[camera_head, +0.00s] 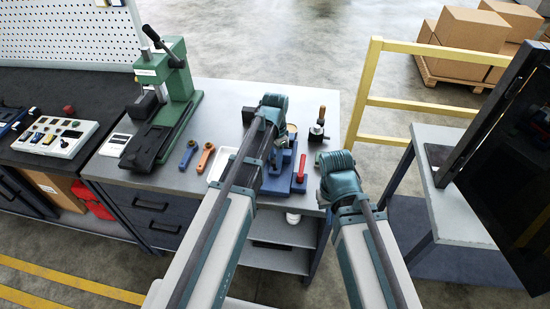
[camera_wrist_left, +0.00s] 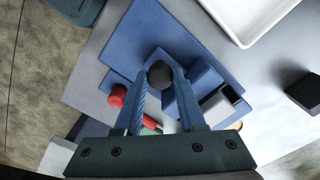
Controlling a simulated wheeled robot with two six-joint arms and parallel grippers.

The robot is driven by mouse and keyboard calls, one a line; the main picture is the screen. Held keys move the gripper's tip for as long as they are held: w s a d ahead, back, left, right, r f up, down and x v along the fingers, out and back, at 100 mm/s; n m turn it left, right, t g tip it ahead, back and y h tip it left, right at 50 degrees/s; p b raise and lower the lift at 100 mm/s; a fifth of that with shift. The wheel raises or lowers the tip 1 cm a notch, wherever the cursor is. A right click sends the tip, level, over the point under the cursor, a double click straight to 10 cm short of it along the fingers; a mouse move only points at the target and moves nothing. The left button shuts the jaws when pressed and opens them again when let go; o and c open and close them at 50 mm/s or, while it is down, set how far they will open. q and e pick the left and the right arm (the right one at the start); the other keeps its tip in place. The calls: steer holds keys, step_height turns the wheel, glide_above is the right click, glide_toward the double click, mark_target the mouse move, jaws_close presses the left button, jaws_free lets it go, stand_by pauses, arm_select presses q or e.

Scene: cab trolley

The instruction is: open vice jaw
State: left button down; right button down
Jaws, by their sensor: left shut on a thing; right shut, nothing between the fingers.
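The blue vice (camera_head: 278,183) stands on the grey bench top, partly hidden behind my left arm. In the left wrist view its blue body (camera_wrist_left: 165,35) lies beneath my left gripper (camera_wrist_left: 160,82). The two fingers are shut on a dark round knob (camera_wrist_left: 160,72), one finger on each side. A red-ended handle (camera_wrist_left: 117,97) is beside the left finger; it also shows in the head view (camera_head: 301,168).
A white tray (camera_wrist_left: 244,32) lies close to the vice. A green press (camera_head: 176,90) and two small tools, blue (camera_head: 188,153) and orange (camera_head: 206,156), are to the left. A wooden-handled tool (camera_head: 319,128) stands behind. A yellow rail (camera_head: 420,107) and side table (camera_head: 455,208) are at right.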

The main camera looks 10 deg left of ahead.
arm_select(q)
steer(key=shift+s, duration=0.1)
steer(key=s, duration=0.5)
steer(key=shift+s+d, duration=0.1)
steer(key=shift+s, duration=0.1)
steer(key=shift+w, duration=0.15)
steer(key=c, duration=0.5)
jaws_free()
steer(key=shift+r, duration=0.1)
step_height(320, 180, up, 14)
steer(key=p, duration=1.3)
steer(key=shift+f+p, duration=0.2)
steer(key=shift+p, duration=0.2)
